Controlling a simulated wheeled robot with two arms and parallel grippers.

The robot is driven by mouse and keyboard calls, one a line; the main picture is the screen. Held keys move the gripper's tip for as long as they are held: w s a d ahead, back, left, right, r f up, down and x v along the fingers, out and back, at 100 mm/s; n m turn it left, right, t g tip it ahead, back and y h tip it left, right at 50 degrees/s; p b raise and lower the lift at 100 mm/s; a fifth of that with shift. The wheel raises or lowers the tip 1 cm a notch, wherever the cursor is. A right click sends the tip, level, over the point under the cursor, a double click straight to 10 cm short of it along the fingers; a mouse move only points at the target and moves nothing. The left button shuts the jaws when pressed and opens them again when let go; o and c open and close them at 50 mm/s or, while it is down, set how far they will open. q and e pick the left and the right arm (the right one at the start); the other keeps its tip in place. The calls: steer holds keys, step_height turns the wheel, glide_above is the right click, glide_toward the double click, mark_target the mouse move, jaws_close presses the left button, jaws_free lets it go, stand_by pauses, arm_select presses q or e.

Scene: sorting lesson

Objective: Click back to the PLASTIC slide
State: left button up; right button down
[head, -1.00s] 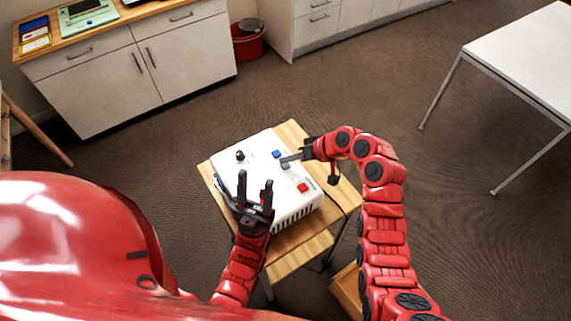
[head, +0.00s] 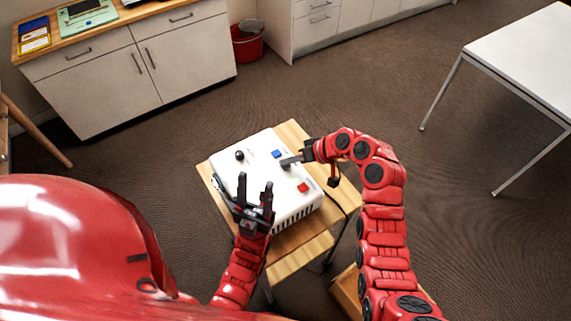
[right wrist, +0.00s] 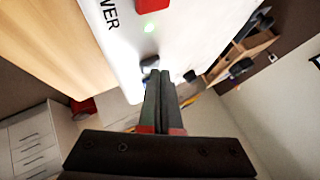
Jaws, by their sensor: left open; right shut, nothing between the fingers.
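A white projector-like box (head: 250,180) sits on the small wooden table. Its top carries a black knob (head: 239,155), a blue button (head: 276,154) and a red button (head: 303,187). My left gripper (head: 254,188) is open and empty in front of the box. No slide picture shows.
The wooden table (head: 335,195) has bare top right of the box. A white table (head: 530,60) stands at the right. Cabinets (head: 140,75) with a wooden counter and a red bucket (head: 247,45) are at the back. Open carpet lies between.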

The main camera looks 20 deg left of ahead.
mark_target(289, 166)
steer(key=shift+s+f+b, duration=0.15)
steer(key=shift+f+b, duration=0.2)
steer(key=shift+b, duration=0.05)
steer(key=shift+r, duration=0.1)
stand_by(0.4)
steer(key=shift+w+r, duration=0.2)
steer(key=shift+r, duration=0.6)
steer(key=shift+r+p, duration=0.2)
steer(key=shift+p, duration=0.1)
step_height(289, 166, up, 2)
steer(key=shift+w+p, duration=0.15)
steer(key=shift+p, duration=0.35)
steer(key=shift+r+p, duration=0.35)
steer(key=shift+r, duration=0.9)
